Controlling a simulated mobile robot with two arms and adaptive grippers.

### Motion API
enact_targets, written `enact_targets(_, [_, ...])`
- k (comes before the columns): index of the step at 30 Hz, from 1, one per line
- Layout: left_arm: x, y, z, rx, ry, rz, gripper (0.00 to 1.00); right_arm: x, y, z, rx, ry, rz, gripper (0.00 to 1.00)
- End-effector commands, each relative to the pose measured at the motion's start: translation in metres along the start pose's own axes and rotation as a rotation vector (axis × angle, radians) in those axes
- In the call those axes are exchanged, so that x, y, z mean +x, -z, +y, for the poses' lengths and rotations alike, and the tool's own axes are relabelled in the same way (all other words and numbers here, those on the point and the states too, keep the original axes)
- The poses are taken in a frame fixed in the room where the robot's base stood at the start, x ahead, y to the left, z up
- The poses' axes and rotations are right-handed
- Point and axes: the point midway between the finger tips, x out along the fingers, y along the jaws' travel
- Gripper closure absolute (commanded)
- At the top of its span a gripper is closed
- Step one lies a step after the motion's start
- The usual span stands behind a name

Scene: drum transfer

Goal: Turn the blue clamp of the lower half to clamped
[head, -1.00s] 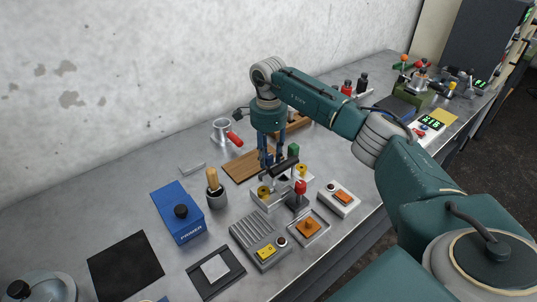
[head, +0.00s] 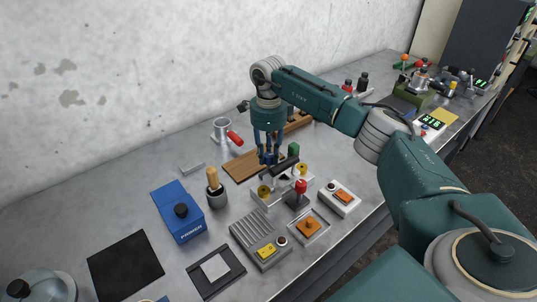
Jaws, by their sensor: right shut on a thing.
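A metal fixture (head: 267,199) with yellow knobs, a green-topped part (head: 293,150), a black bar (head: 286,168) and a red-knobbed lever (head: 300,187) stands in the middle of the bench. My right gripper (head: 268,158) points down over its back side. It is shut on a small blue part, which looks like the blue clamp (head: 268,158). The fingers mostly cover the clamp, so its exact angle cannot be told. My left gripper is not in view.
A blue primer box (head: 178,212) and a cup with a wooden-handled tool (head: 215,194) stand left of the fixture. Button boxes (head: 340,198) stand in front and right.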

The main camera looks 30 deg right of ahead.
Motion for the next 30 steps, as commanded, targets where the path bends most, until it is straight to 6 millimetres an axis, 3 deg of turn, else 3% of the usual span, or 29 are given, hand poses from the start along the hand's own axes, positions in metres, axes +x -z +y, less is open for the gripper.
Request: enact_targets(30, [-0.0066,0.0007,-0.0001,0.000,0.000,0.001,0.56,-0.0028,0.0005,-0.0015,0.934,0.004,-0.003,1.00])
